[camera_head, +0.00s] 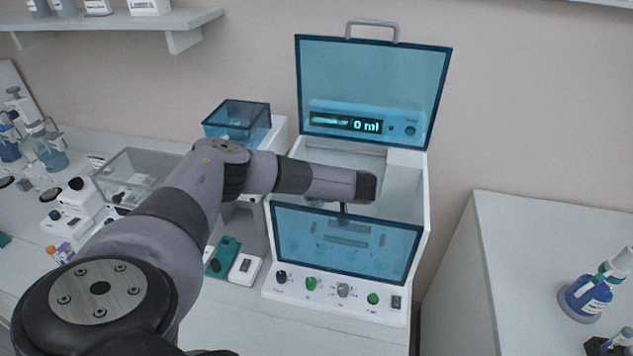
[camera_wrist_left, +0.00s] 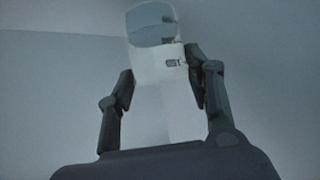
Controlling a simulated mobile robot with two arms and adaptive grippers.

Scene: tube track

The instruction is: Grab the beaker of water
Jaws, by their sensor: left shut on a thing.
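My left arm reaches over the front panel into the open dispensing machine (camera_head: 420,230). The left gripper (camera_head: 343,208) is pointed down inside it, mostly hidden behind the tinted blue front panel (camera_head: 300,243). In the left wrist view, my left gripper (camera_wrist_left: 162,68) has its two fingers on either side of a pale, see-through beaker (camera_wrist_left: 155,62) with dark markings and a bluish-grey end, and is shut on it. In the head view the beaker cannot be made out clearly. The water level cannot be told. My right gripper is not in view.
The machine's blue lid (camera_head: 375,80) stands raised, with a display reading 0 ml (camera_head: 346,122). Knobs and buttons line its front. A clear box (camera_head: 135,175) and a blue-lidded device (camera_head: 238,122) stand to the left. A counter (camera_head: 530,240) with a blue bottle (camera_head: 588,295) is at right.

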